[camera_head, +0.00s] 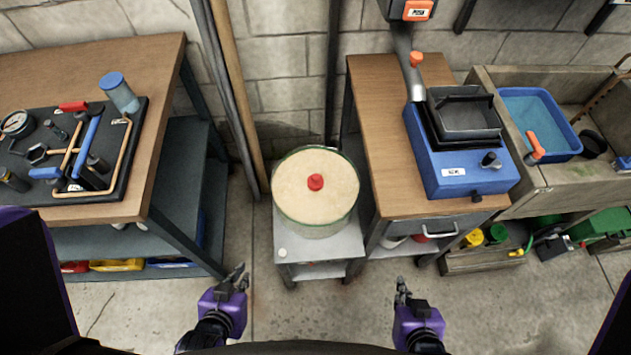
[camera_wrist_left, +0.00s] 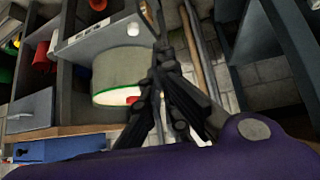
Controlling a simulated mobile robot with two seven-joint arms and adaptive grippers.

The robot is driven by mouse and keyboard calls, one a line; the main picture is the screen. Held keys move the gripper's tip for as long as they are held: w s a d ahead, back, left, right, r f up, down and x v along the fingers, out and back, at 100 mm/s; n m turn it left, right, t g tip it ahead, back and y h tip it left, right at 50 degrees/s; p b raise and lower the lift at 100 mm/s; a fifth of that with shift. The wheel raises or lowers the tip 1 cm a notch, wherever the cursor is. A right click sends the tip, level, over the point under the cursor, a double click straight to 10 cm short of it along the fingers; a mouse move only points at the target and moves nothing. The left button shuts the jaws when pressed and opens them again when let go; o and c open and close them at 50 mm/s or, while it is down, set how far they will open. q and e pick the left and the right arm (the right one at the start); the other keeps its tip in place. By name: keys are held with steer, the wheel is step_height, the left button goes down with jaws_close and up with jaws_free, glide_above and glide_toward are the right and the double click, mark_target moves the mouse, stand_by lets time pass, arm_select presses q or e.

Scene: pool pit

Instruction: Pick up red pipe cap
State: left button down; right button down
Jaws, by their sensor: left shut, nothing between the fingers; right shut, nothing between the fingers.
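The red pipe cap (camera_head: 315,182) sits near the middle of the round tan top of a drum-like container (camera_head: 290,205), which stands on a small grey cart. My left gripper (camera_head: 238,277) is shut and empty, below and left of the cart in the head view. My right gripper (camera_head: 401,289) is shut and empty, below and right of the cart. Both are apart from the cap. In the left wrist view the left gripper's dark fingers (camera_wrist_left: 165,75) cross in front of the container (camera_wrist_left: 115,85). A small red patch shows at its edge there, partly hidden by the fingers.
A workbench (camera_head: 160,75) with a pipe board stands left. A wooden bench (camera_head: 370,100) with a blue machine (camera_head: 450,182) stands close to the container's right, with a sink (camera_head: 545,190) beyond. Poles (camera_head: 232,90) lean behind. Open floor lies before the cart (camera_head: 300,248).

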steer(key=shift+w+r, duration=0.1)
steer(key=shift+w, duration=0.25)
